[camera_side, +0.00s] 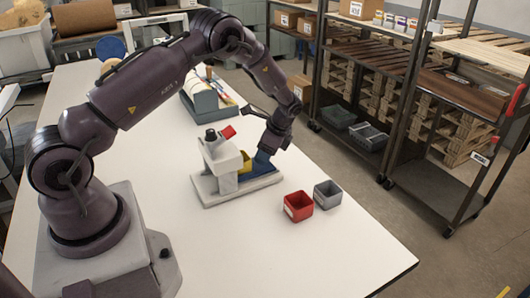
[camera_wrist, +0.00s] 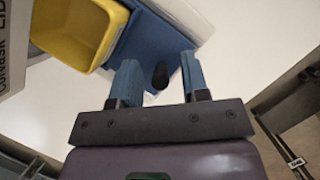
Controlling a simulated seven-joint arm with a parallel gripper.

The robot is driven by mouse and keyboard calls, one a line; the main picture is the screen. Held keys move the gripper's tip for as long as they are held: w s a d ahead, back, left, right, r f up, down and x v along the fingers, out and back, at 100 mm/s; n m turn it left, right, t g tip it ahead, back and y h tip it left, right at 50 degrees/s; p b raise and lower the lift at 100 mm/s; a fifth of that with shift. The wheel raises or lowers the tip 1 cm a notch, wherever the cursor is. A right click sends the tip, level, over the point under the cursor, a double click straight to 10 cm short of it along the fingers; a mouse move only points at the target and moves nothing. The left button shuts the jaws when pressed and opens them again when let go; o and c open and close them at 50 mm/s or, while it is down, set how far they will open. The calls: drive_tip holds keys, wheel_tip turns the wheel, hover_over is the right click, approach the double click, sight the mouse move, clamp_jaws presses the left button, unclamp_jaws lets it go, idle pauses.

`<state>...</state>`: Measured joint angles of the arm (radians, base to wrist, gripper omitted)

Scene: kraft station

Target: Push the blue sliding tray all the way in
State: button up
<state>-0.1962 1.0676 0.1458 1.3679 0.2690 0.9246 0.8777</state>
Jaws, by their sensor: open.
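The blue sliding tray (camera_side: 263,165) sits on the pale base of a small press-like machine (camera_side: 228,158) on the white table. In the wrist view the blue tray (camera_wrist: 152,38) carries a yellow bin (camera_wrist: 78,28) at upper left. The yellow bin also shows in the side view (camera_side: 245,160), beside the machine's column. My gripper (camera_wrist: 160,72) is open, its two blue fingers apart at the tray's outer end. A dark knob (camera_wrist: 160,76) shows between the fingers; I cannot tell whether they touch it. In the side view my gripper (camera_side: 265,152) partly hides the tray.
A red bin (camera_side: 298,206) and a grey bin (camera_side: 327,194) stand to the right of the machine. A blue-grey box-like unit (camera_side: 206,100) stands behind it. The front right of the table is clear.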

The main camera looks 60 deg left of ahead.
sight(249, 157)
clamp_jaws()
drive_tip(key=shift+s, duration=2.35)
unclamp_jaws()
drive_tip(key=v, duration=1.3)
